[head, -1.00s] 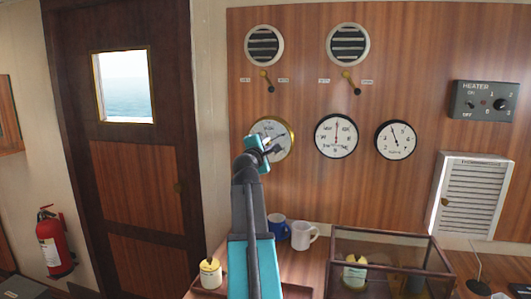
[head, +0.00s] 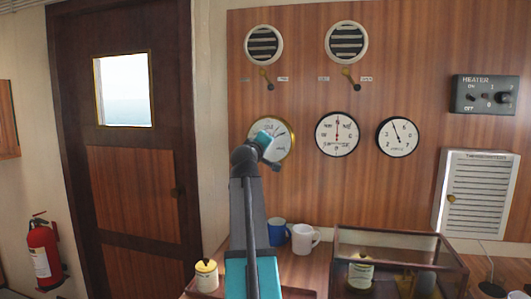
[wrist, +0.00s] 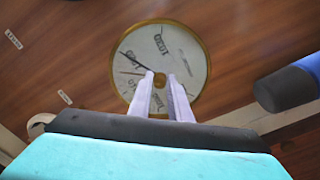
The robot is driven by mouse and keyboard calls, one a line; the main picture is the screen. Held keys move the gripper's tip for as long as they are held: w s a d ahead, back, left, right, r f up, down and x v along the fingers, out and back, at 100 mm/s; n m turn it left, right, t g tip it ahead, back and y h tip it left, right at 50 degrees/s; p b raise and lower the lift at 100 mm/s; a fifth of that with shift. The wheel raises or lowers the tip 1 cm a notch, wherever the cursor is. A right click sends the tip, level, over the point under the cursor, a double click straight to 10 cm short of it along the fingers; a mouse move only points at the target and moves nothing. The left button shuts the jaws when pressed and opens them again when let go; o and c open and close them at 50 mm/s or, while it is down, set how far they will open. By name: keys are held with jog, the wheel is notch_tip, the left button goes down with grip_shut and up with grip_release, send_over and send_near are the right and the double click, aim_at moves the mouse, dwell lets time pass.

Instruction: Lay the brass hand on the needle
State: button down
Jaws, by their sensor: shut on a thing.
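The brass-rimmed round dial (head: 287,153) hangs on the wood wall, lowest row at left, partly behind my arm. In the wrist view the dial (wrist: 193,55) fills the middle, with a brass knob (wrist: 160,79) at its centre. A dark needle (wrist: 134,61) points to the upper left from the centre. A thinner, fainter line (wrist: 130,72) lies just below it, apart at the outer end; I cannot tell if it is the brass hand. My gripper (wrist: 161,78) is shut on the knob, one finger on each side. In the head view my gripper's fingers are hard to make out.
Levers (head: 266,78) and vents are above. Below stand a blue mug (head: 277,232), a white mug (head: 305,238) and a glass-sided case (head: 400,238).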

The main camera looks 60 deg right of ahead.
jog(key=m+b, duration=0.2)
jog(key=m, duration=0.1)
jog(key=m+b, duration=0.1)
jog(key=shift+d+r+m, duration=0.1)
jog(key=shift+r+m, duration=0.15)
jog(key=shift+m, duration=0.15)
jog(key=c, duration=1.6)
grip_release()
jog(key=shift+d, duration=0.1)
jog(key=shift+c, duration=0.2)
jog(key=shift+f, duration=0.15)
jog(key=shift+a, duration=0.25)
jog(key=v, duration=1.3)
jog(key=shift+a+b, duration=0.25)
jog(key=shift+b, duration=0.05)
